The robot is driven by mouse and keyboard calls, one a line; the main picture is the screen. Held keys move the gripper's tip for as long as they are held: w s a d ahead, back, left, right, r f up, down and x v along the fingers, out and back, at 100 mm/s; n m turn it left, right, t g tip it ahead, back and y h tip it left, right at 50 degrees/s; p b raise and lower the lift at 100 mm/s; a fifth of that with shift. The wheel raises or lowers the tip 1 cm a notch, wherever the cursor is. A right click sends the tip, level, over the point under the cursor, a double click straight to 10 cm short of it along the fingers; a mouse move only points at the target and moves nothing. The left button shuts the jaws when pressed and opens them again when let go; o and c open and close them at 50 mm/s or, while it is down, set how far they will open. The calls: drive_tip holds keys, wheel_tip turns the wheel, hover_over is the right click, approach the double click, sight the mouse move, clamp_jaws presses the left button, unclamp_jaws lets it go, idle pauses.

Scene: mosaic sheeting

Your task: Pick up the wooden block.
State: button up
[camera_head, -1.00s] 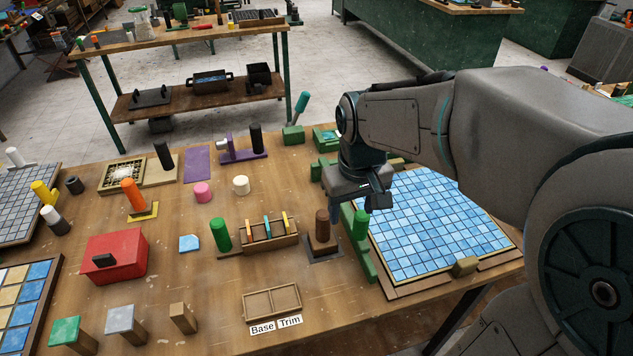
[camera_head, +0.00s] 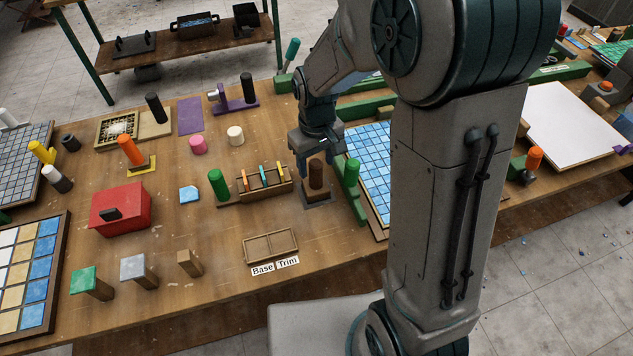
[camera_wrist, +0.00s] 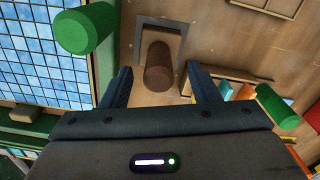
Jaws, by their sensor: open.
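A plain tan wooden block (camera_head: 190,263) stands upright near the table's front edge in the head view, right of a grey-topped block. Another small tan block (camera_wrist: 28,112) lies at the mosaic's far edge in the wrist view. I cannot tell for sure which is the task's block. My gripper (camera_head: 318,158) is open and empty, pointing down at the table, far to the right of the upright block. In the wrist view a brown cylindrical handle (camera_wrist: 159,66) on a grey plate shows between the open fingers (camera_wrist: 160,78); whether they surround it is unclear.
A green cylinder (camera_head: 352,172) and the blue mosaic sheet (camera_head: 368,160) are right of my gripper. A slotted wooden rack (camera_head: 265,186) is left of it. A red box (camera_head: 120,208) and a Base/Trim tray (camera_head: 271,245) are nearby. Bare tabletop lies between tray and upright block.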

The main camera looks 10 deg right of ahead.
sight(316, 173)
drive_tip(key=shift+w+f+p, duration=0.2)
drive_tip(key=shift+f+p, duration=0.15)
drive_tip(key=shift+f, duration=0.95)
drive_tip(key=shift+w+f+p, duration=0.2)
drive_tip(key=shift+f+p, duration=0.15)
drive_tip(key=shift+f, duration=0.95)
drive_tip(key=c, duration=1)
